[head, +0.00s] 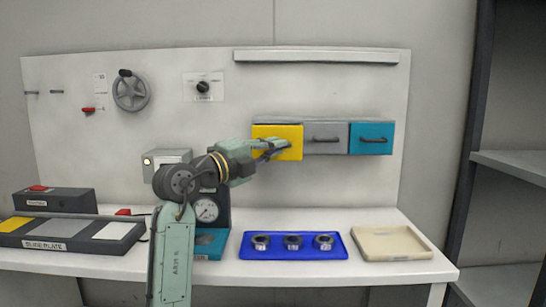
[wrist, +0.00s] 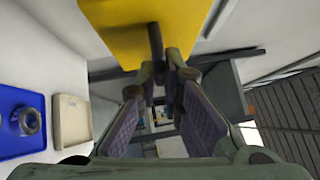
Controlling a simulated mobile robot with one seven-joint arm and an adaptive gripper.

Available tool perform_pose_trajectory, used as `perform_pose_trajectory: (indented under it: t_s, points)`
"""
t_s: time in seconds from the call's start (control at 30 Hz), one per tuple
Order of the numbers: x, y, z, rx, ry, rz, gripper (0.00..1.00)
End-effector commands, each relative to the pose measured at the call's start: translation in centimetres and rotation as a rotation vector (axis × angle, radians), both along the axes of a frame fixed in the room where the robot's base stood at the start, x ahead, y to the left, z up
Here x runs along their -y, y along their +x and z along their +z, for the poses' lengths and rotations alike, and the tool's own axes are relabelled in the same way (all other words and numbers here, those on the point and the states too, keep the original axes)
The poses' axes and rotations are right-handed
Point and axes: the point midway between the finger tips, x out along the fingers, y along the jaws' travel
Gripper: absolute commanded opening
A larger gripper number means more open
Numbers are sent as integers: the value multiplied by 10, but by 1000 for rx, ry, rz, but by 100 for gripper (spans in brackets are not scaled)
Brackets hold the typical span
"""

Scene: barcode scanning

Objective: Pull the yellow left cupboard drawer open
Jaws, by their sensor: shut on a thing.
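The yellow left drawer (head: 292,135) is the leftmost of three drawers in the wall cupboard. Its front looks larger and sits lower than the grey drawer's, so it seems to stand somewhat forward. My gripper (head: 277,148) is at its front and covers the handle in the head view. In the wrist view, the yellow front (wrist: 130,25) fills the top, and its dark handle (wrist: 156,42) runs between the fingertips of my gripper (wrist: 162,68). The fingers are closed on the handle. The inside of the drawer is hidden.
The grey middle drawer (head: 325,145) and teal right drawer (head: 371,133) sit beside it, apparently shut. Below, a blue tray (head: 250,253) with metal parts and a beige tray (head: 393,257) stand on the white table. A gauge (head: 207,210) stands near my arm.

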Motion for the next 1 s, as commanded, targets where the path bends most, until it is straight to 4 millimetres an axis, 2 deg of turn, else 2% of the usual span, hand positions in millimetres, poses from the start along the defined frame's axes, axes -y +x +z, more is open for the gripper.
perform_pose_trajectory:
  t_s: [0.33, 0.37, 0.63, 1.0]
  points:
    - [0, -4, 0, -2, 0, 2, 0]
    - [0, -4, 0, -2, 0, 2, 10]
    - [0, -4, 0, -2, 1, 1, 28]
    - [-4, -7, 0, -1, 0, 2, 28]
